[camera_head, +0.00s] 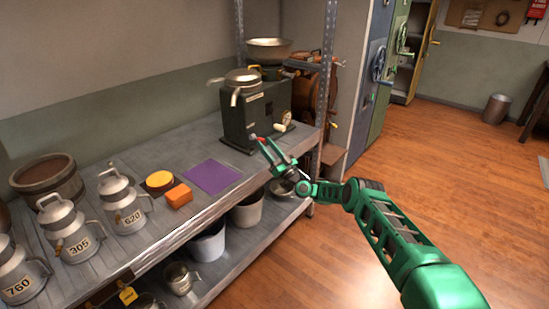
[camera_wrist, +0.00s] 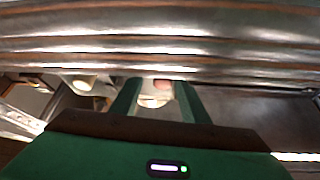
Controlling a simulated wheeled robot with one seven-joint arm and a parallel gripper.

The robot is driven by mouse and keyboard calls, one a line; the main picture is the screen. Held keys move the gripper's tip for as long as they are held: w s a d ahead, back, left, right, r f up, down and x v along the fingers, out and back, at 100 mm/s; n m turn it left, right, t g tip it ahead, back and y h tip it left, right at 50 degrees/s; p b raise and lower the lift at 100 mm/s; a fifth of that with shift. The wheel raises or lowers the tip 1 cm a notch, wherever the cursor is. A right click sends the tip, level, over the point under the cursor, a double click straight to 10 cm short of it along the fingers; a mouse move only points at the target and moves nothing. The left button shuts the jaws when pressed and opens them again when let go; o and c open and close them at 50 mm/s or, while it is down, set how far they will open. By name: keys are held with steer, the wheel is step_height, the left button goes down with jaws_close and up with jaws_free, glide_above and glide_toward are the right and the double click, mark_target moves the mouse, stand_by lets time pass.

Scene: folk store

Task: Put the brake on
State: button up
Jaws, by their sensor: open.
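A dark green machine (camera_head: 256,112) with a metal bowl (camera_head: 268,50) and spouts on top stands at the far end of the grey shelf. A pale crank handle (camera_head: 284,123) shows on its near right side. My gripper (camera_head: 266,146) is open in front of the machine's lower front. A small red spot (camera_head: 262,139) shows at the fingertips; I cannot tell whether it is the brake. In the wrist view, my gripper (camera_wrist: 157,97) has its green fingers apart, with a blurred cream and reddish patch (camera_wrist: 154,96) beyond them. Contact with anything is unclear.
Metal cans (camera_head: 70,232), a wooden tub (camera_head: 48,182), an orange block (camera_head: 178,195) and a purple sheet (camera_head: 211,176) sit on the shelf (camera_head: 165,236). Buckets (camera_head: 208,243) stand below. A metal post (camera_head: 324,75) rises beside the machine. Open wooden floor lies right.

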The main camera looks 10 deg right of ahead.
steer(key=v, duration=0.7)
steer(key=shift+w+d+f, duration=0.15)
steer(key=shift+f, duration=0.1)
steer(key=shift+s+d+f, duration=0.2)
steer(key=shift+s+d, duration=0.1)
steer(key=shift+s, duration=0.15)
